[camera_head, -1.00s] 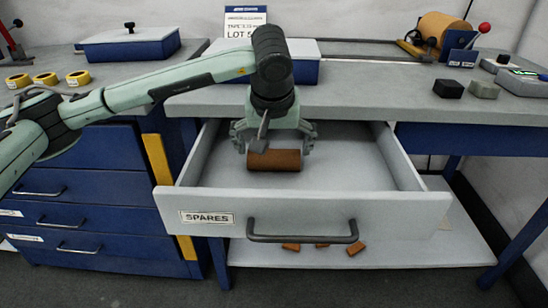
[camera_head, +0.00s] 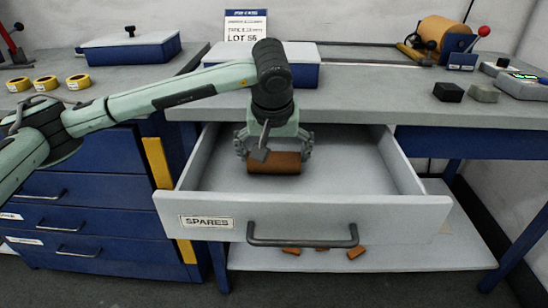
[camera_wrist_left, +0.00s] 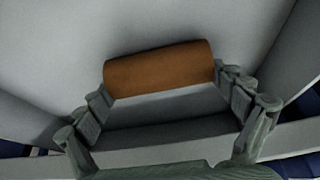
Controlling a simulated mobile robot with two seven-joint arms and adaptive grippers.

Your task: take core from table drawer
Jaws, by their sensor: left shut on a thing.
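The brown cylindrical core (camera_head: 274,163) is inside the open table drawer labelled SPARES (camera_head: 320,182). My left gripper (camera_head: 273,156) reaches down into the drawer from above and is shut on the core, with a finger at each end. In the left wrist view the core (camera_wrist_left: 160,68) lies across between the fingertips of my left gripper (camera_wrist_left: 160,80). I cannot tell for certain whether the core touches the drawer floor. My right gripper is not in view.
The drawer's front handle (camera_head: 302,238) faces me. Several small brown pieces (camera_head: 356,253) lie on the shelf below. A blue box with a pale lid (camera_head: 305,66) stands on the bench above, left of a copper roll (camera_head: 440,28). Yellow rings (camera_head: 46,83) lie at left.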

